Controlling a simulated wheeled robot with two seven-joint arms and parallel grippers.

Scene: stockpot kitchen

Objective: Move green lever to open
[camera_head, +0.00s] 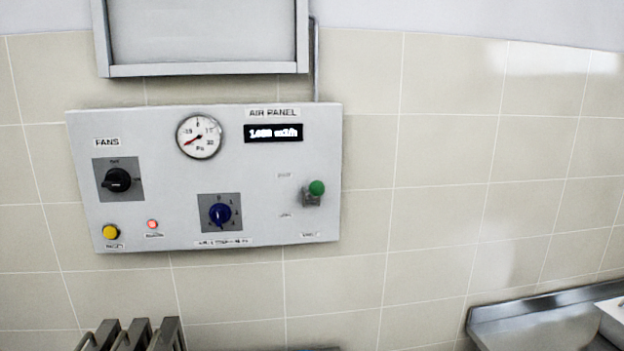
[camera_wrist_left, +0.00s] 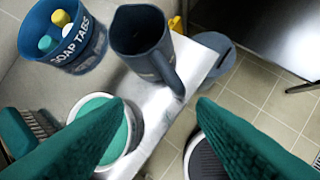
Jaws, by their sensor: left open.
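The green lever (camera_head: 316,187) is a round green knob on a small grey metal base, at the right side of the wall-mounted air panel (camera_head: 270,185) in the head view. The knob sits at the upper right of its base. Small labels stand to its left and below it, too blurred to read. My left gripper (camera_wrist_left: 160,102) shows only in the left wrist view, with its two teal fingers wide apart and nothing between them. It is above a metal counter, and the lever is not in that view. My right gripper is in neither view.
The panel also has a black fans knob (camera_head: 117,180), a gauge (camera_head: 198,136), a blue knob (camera_head: 220,214) and a yellow button (camera_head: 111,232). In the left wrist view, a blue soap tabs tub (camera_wrist_left: 66,42) and a dark blue jug (camera_wrist_left: 140,42) stand on the counter.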

